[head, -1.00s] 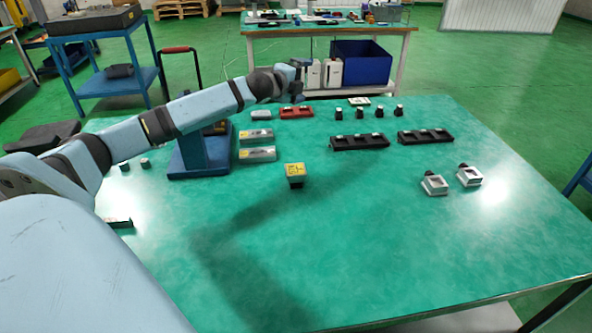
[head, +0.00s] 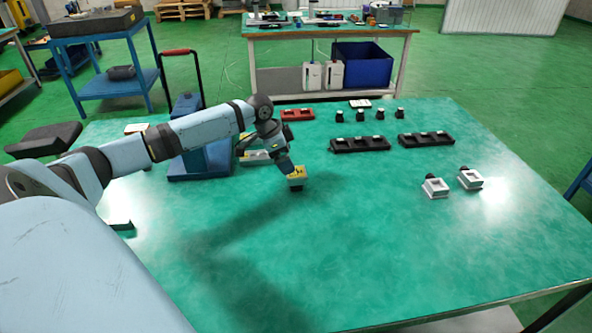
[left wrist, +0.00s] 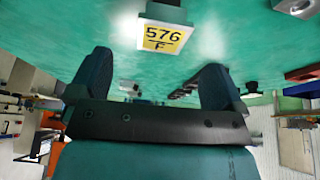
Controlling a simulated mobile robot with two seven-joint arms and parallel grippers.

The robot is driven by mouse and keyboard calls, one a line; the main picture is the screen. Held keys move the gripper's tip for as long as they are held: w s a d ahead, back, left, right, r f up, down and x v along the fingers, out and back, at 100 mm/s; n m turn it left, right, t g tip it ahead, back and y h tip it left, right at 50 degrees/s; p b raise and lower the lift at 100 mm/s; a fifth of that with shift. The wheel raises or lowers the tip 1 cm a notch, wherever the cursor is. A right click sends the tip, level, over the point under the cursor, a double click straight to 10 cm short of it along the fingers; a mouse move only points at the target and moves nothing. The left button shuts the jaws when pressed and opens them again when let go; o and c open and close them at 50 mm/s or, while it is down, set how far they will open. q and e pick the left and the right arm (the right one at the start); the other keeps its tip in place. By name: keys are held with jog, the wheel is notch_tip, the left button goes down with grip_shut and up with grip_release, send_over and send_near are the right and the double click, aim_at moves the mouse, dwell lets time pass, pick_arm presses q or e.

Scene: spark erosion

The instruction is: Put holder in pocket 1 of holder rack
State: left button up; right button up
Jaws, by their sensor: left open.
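The holder, a block with a yellow top label (head: 297,174), stands on the green table near its middle. In the left wrist view the label on the holder (left wrist: 165,37) reads 576 F. My left gripper (head: 287,166) is close at the holder from behind and left, pointing down. In the left wrist view its two fingers (left wrist: 155,82) are apart with nothing between them, and the holder lies beyond the tips. Two black racks with several pockets, one nearer (head: 360,145) and one to its right (head: 426,139), lie behind; I cannot tell which is the holder rack.
Several small black knobs (head: 360,115) and a red rack (head: 297,114) stand at the back. Two white-and-black pieces (head: 435,188) (head: 470,179) sit at right. A blue stand (head: 205,160) and grey blocks (head: 256,156) are left, partly behind my arm. The front table is clear.

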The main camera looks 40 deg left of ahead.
aim_at(296, 173)
pick_arm(q)
jog(key=x, duration=0.5)
jog(key=b+x, duration=0.1)
jog(key=x, duration=0.1)
jog(key=shift+w+f, duration=0.25)
jog(key=shift+w, duration=0.15)
jog(key=shift+r, duration=0.1)
jog(key=c, duration=1.3)
notch_tip(296, 173, up, 20)
jog(key=p, duration=0.2)
